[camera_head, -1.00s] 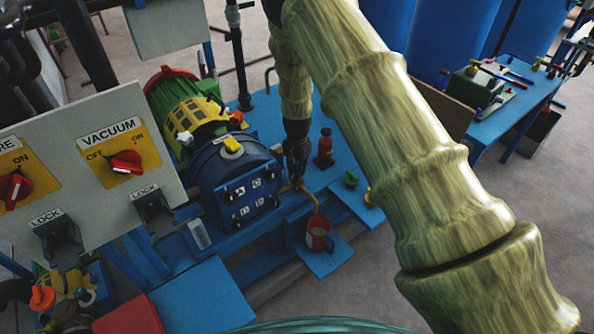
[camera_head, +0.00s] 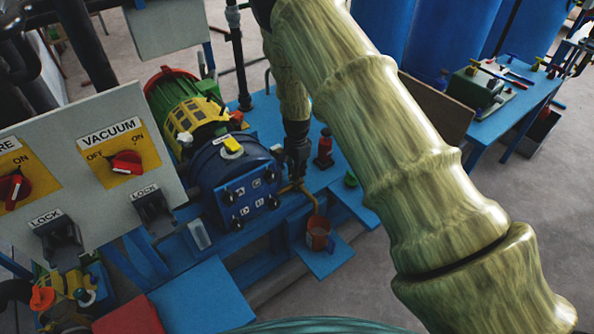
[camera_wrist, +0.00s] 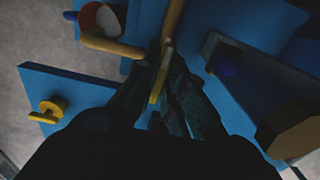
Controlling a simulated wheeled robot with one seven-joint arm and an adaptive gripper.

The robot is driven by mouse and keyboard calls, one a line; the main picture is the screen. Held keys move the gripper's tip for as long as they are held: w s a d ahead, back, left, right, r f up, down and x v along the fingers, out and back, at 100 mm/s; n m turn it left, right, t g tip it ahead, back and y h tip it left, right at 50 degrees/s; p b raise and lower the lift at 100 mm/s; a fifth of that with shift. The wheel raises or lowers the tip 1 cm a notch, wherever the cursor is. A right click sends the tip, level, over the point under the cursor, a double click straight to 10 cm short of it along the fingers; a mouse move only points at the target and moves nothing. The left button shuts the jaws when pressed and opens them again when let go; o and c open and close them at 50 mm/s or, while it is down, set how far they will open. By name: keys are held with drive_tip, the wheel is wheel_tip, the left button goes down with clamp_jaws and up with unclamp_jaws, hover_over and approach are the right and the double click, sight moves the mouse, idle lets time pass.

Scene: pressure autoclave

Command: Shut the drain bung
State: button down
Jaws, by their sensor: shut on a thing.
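My gripper (camera_wrist: 165,90) points down at a brass drain pipe in the wrist view. Its dark fingers are shut on a thin yellow lever (camera_wrist: 160,76), which I take to be the drain bung's handle. The brass pipe (camera_wrist: 110,46) bends beside the fingers and ends over a red and white cup (camera_wrist: 101,18). In the head view my gripper (camera_head: 298,178) is beside the blue vessel (camera_head: 237,180), just above the pipe (camera_head: 292,189). The cup (camera_head: 319,234) stands on a small blue shelf below. The bung's seat is hidden.
A panel with a red VACUUM knob (camera_head: 126,162) stands at left. A yellow knob (camera_wrist: 48,110) sits on a blue plate.

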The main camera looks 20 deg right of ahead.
drive_tip(key=c, duration=1.4)
unclamp_jaws()
drive_tip(key=shift+c, duration=0.2)
wheel_tip(320, 180, up, 12)
